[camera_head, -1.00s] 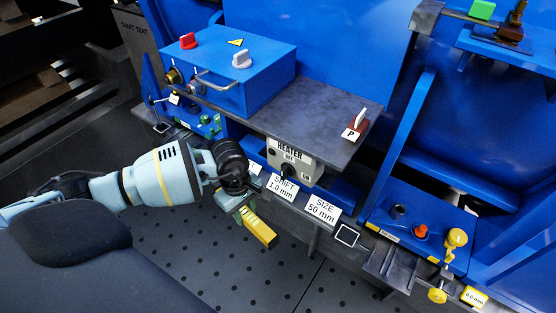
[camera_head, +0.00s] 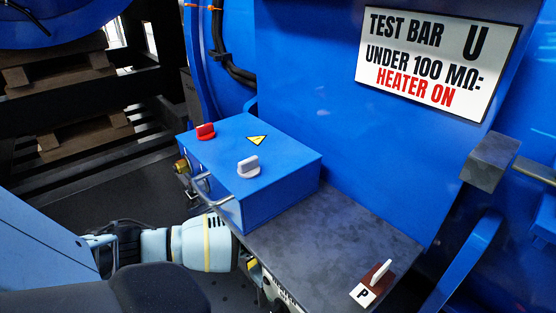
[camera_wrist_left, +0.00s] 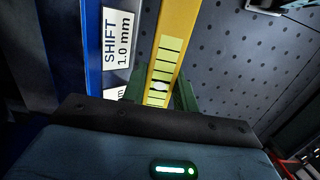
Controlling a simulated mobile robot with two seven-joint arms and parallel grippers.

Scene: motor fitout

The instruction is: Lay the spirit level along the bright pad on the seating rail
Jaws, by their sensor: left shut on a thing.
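The spirit level is a long yellow bar (camera_wrist_left: 177,35) with a pale, lined window, seen in the left wrist view. My left gripper (camera_wrist_left: 160,92) is shut on it, with dark green fingers on either side. The bar runs away from the gripper toward the top of that view, beside a blue edge with white labels. In the head view my left arm comes in low from the left, and its gripper end is mostly hidden by the grey shelf. I cannot make out the seating rail or its bright pad in either current view. My right gripper is not in view.
A blue box (camera_head: 260,204) with red and grey knobs stands on the grey shelf (camera_head: 325,240). A small "P" lever (camera_head: 376,276) is near the shelf's right end. A "SHIFT 1.0 mm" label (camera_wrist_left: 117,38) lies left of the bar. Dark perforated floor (camera_wrist_left: 245,70) is to its right.

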